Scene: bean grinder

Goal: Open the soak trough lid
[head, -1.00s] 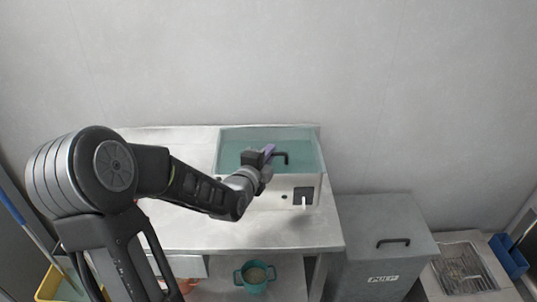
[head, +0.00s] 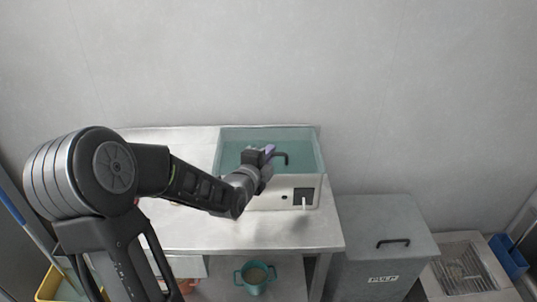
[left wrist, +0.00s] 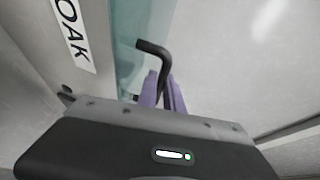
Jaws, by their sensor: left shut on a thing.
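The soak trough (head: 265,196) is a pale box on the steel table, with a see-through teal lid (head: 235,140) over its top. A black bar handle (head: 286,158) stands on the lid. My left gripper (head: 268,156) reaches in from the left to this handle. In the left wrist view, the purple fingers of my left gripper (left wrist: 163,90) are shut on the black handle (left wrist: 155,50), whose bent end sticks out past the tips. Part of the handle is hidden between the fingers. My right gripper is not in view.
The steel table (head: 290,233) is bare in front of the trough. A teal two-handled pot (head: 255,285) stands below it. A grey lidded bin (head: 385,225) stands to the right, with a floor grate (head: 462,268) and a blue container (head: 508,257) beyond. A wall is close behind.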

